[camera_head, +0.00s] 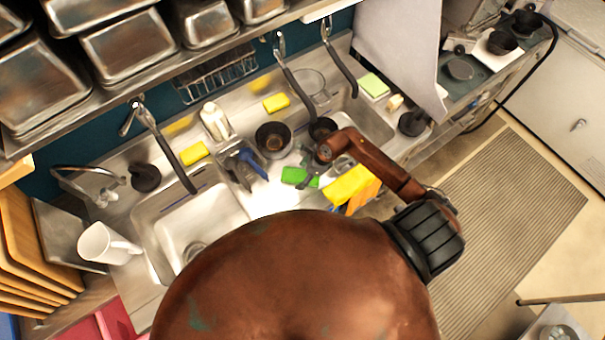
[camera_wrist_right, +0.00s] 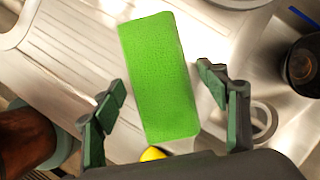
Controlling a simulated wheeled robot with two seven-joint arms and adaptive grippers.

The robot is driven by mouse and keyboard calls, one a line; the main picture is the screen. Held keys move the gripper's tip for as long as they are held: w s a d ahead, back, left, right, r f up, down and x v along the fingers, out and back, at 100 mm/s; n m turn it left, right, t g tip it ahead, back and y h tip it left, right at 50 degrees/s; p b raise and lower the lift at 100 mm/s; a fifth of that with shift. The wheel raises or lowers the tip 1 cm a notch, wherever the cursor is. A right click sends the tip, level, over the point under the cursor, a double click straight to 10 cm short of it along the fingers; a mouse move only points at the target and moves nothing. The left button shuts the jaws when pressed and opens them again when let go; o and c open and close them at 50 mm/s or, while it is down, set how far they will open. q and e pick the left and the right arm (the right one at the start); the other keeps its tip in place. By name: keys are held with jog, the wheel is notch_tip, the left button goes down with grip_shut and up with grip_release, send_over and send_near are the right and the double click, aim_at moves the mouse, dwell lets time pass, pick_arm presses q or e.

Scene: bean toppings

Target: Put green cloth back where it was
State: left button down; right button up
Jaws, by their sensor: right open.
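The green cloth (camera_head: 297,176) is a bright green rectangle on the pale drainboard between the sinks. In the right wrist view the green cloth (camera_wrist_right: 158,75) lies flat, slightly tilted, with its full face visible. My right gripper (camera_head: 306,169) is over the drainboard, close to the cloth. In the right wrist view my right gripper (camera_wrist_right: 160,85) is open, with one finger on each side of the cloth and visible gaps on both sides. It holds nothing. My left gripper does not show.
A yellow cloth (camera_head: 348,186) lies just right of the green one, under my right arm. A dark cup (camera_head: 273,140) and a dark blue item (camera_head: 248,160) stand close behind and left. A sink (camera_head: 203,222) opens at left, and faucet hoses hang behind.

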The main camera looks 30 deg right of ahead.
jog(key=shift+d+r, duration=0.1)
jog(key=shift+r, duration=0.15)
jog(key=b+v, duration=0.2)
jog(key=v, duration=0.9)
jog(key=shift+r, duration=0.3)
jog(key=shift+s, duration=0.1)
jog(key=shift+s+d, duration=0.1)
